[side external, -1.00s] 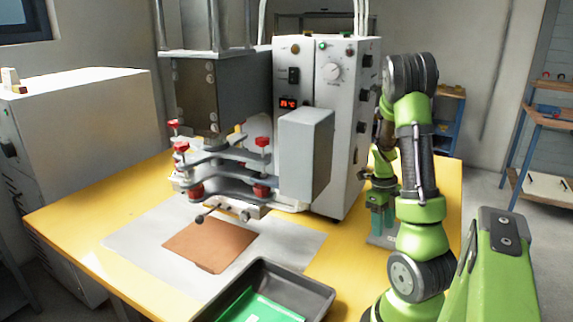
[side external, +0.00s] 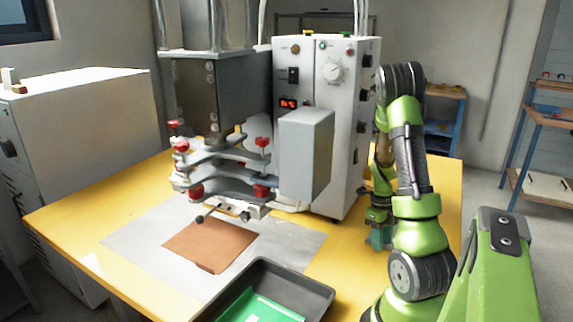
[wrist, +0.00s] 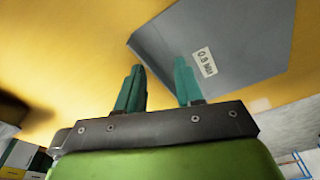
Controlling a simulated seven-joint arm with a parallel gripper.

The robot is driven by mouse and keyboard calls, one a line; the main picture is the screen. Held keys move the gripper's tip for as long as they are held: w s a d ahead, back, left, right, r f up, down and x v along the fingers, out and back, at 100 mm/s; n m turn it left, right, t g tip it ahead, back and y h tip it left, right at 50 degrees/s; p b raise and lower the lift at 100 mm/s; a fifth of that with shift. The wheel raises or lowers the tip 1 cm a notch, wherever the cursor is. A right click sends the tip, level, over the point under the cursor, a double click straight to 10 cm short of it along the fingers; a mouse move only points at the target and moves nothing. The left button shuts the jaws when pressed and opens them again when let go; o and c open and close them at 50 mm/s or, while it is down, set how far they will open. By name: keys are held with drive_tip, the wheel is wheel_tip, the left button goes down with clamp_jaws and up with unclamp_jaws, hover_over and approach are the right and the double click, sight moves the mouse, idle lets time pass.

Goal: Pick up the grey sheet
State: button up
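The grey sheet (wrist: 235,45) lies on the yellow table in the wrist view, with a small white printed label on it. My gripper (wrist: 160,82) has two teal fingers spread apart with nothing between them. The right finger overlaps the sheet in this view, and the left finger is close to the sheet's left corner. I cannot tell how high the fingertips are above the table. In the side external view my gripper (side external: 379,238) is low over the table, right of the white machine and partly hidden by my arm. The sheet is hidden there.
The white welding machine (side external: 345,130) with red-knobbed clamps stands behind. A brown sheet (side external: 210,244) lies on a pale plate (side external: 130,248) in front of it. A black tray (side external: 318,290) holding a green sheet (side external: 258,306) sits at the front. Yellow table (side external: 75,225) shows around them.

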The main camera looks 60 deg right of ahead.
clamp_jaws()
wheel_tip(320, 180, up, 10)
idle(0.6)
